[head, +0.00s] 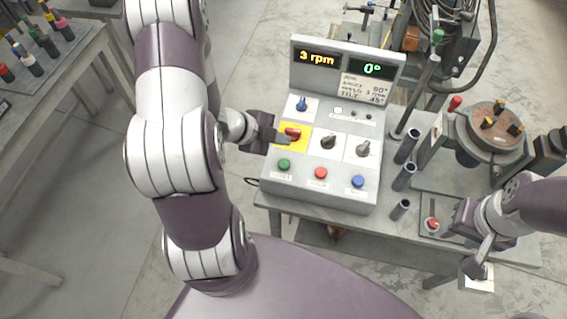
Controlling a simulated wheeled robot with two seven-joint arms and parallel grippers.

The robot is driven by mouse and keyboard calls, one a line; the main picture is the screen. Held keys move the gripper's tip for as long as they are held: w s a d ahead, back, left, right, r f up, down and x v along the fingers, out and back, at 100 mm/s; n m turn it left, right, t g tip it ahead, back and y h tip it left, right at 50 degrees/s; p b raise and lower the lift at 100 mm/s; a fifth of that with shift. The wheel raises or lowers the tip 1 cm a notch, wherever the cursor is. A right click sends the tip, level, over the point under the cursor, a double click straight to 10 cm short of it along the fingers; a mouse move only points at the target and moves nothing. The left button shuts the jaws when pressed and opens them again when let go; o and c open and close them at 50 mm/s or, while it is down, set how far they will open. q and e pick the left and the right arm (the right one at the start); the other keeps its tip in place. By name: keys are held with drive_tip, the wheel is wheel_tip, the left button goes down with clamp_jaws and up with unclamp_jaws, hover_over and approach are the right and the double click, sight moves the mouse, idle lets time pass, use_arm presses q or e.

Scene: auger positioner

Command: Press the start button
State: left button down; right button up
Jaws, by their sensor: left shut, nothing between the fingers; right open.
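The grey control box (372,107) stands on the table in the head view. Its front row has a green button (284,163), a red button (321,172) and a blue button (358,181). The small labels under them are too blurred to read, so I cannot tell which is marked start. My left gripper (285,140) is shut and empty, its tip at a red knob (292,132) on a yellow plate, just above the green button; contact cannot be told. My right gripper (447,226) is open at the right, beside a red button on a small box (432,224).
The display reads 3 rpm (318,57) and 0° (372,69). A side table (60,67) is at left.

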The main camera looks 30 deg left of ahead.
use_arm(q)
drive_tip(key=b, duration=0.7)
hover_over(281, 165)
wheel_tip(281, 165, down, 8)
drive_tip(key=shift+w+f+b, duration=0.15)
drive_tip(key=shift+f+b, duration=0.2)
drive_tip(key=shift+r, duration=0.1)
idle(1.1)
drive_tip(key=shift+f, duration=0.45)
